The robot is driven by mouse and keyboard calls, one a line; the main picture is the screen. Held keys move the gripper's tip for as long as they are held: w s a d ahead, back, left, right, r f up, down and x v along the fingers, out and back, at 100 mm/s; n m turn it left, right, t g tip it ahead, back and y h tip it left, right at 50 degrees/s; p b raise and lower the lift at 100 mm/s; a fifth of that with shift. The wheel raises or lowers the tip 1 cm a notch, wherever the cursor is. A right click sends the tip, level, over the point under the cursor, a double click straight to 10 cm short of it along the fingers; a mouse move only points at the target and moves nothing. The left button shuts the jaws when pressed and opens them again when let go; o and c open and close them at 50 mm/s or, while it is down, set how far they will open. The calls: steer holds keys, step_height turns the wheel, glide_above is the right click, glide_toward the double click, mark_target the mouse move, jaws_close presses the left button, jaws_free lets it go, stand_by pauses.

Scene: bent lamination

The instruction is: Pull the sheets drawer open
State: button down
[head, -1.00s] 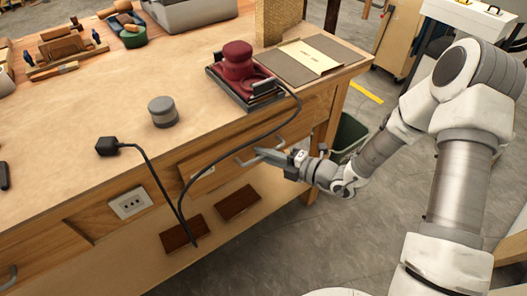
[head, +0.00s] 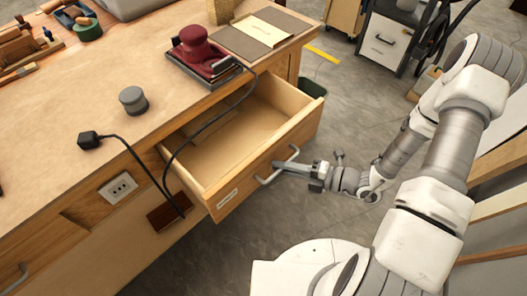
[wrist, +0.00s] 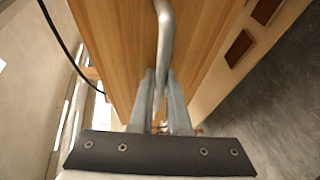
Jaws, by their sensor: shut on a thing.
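My gripper (head: 280,166) is at the grey bar handle (head: 268,180) on the drawer front. In the wrist view the handle (wrist: 164,30) runs down between the two fingers of my gripper (wrist: 162,85), which are shut on it. The fingers hide part of the handle.
A black cable (head: 150,172) runs from a plug (head: 88,140) on the bench edge, and another strand hangs near the drawer's left side. A red sander (head: 196,48) and a grey round can (head: 133,99) stand on the bench.

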steer(key=shift+s+d, duration=1.15)
steer(key=shift+d, duration=0.2)
steer(key=c, duration=1.2)
jaws_free()
steer(key=shift+o, duration=0.2)
steer(key=shift+d, duration=0.1)
steer(key=p+v, duration=0.2)
steer(key=v, duration=1.5)
steer(key=shift+d, duration=0.15)
